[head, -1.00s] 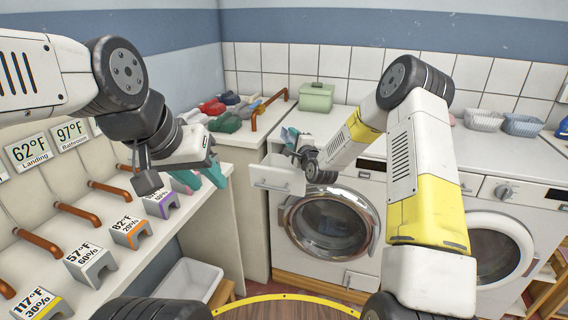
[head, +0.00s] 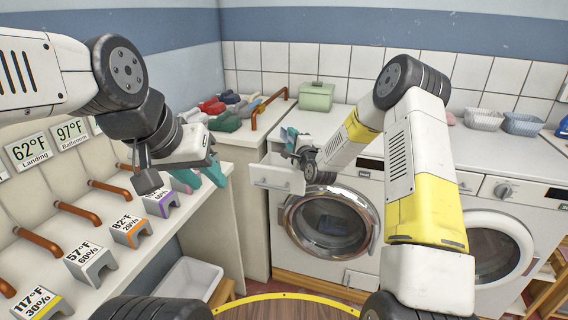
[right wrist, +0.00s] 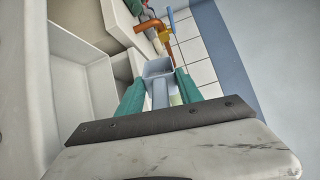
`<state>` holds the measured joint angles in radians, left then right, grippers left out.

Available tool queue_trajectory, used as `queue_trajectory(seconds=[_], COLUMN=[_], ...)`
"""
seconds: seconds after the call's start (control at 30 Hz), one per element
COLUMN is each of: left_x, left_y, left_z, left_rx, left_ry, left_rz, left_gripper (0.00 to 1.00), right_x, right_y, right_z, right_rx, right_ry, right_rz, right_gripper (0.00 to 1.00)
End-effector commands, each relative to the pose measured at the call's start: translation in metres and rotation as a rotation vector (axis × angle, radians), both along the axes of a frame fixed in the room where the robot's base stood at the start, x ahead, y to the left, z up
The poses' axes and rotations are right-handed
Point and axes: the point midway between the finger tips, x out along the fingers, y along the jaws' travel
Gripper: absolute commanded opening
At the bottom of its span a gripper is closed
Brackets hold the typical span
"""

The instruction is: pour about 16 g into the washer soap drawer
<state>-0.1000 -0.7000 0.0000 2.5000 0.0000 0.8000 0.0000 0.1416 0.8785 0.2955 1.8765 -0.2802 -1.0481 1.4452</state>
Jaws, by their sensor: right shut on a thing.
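The washer's soap drawer (head: 277,179) is pulled out at the washer's upper left in the head view. A pale wall and tray beside the gripper in the right wrist view (right wrist: 82,85) look like part of it. My right gripper (head: 290,139) is over the drawer's far side. Its teal fingers are shut on a pale blue-grey scoop (right wrist: 158,67), seen in the right wrist view. The scoop's contents and exact tilt cannot be told. My left gripper (head: 202,178) is open and empty beside the left shelf, well away from the drawer.
The front-loading washer (head: 330,225) has its round door closed. A green lidded box (head: 316,97) stands on the worktop behind. A second machine (head: 500,245) stands at right. The worktop's middle is clear.

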Motion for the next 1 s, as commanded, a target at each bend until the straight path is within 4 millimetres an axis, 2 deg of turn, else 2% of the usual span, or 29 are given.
queue_trajectory(seconds=[1.0], left_x=[0.0], left_y=[0.0], left_z=[0.0], left_rx=[0.0], left_ry=[0.0], left_rz=[0.0], left_gripper=[0.36], right_x=[-0.0006], right_y=[0.0014], right_z=[-0.0051], right_rx=[-0.054], right_ry=[-0.028], right_rz=[0.0], right_gripper=[0.03])
